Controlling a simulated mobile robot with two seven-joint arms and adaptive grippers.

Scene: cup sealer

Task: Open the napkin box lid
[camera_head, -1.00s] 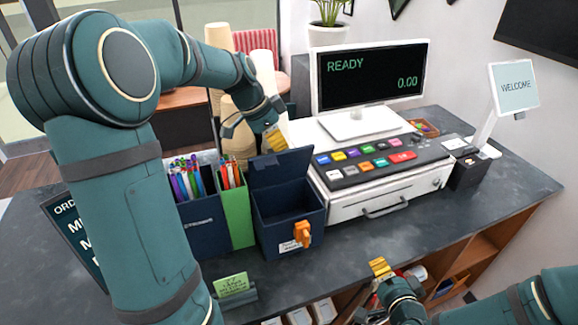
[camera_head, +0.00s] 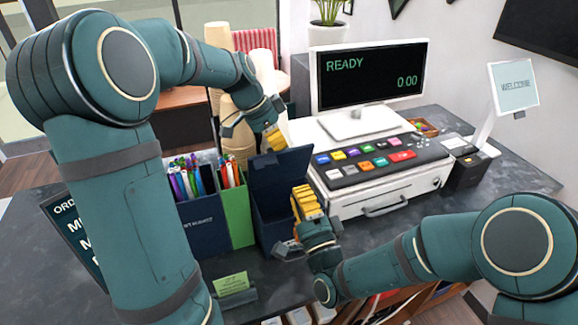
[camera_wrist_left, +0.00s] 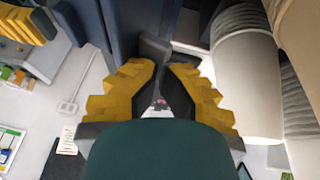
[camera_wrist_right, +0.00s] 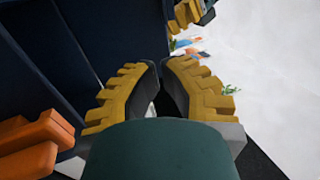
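An orange catch (camera_wrist_right: 35,145) shows in the right wrist view. My left gripper (camera_head: 276,141) is at the lid's top edge, its fingertips close together; in its wrist view the fingertips (camera_wrist_left: 165,65) are beside a small grey tab (camera_wrist_left: 155,46). I see nothing clearly held. My right gripper (camera_head: 306,202) is over the box's front right part, its fingertips (camera_wrist_right: 160,63) nearly touching and empty.
A green holder (camera_head: 236,214) and a navy pen box (camera_head: 203,222) stand left of the napkin box. The white cash register (camera_head: 372,190) is close on its right. Stacked cups (camera_head: 240,135) stand behind. A small green sign (camera_head: 232,284) is in front.

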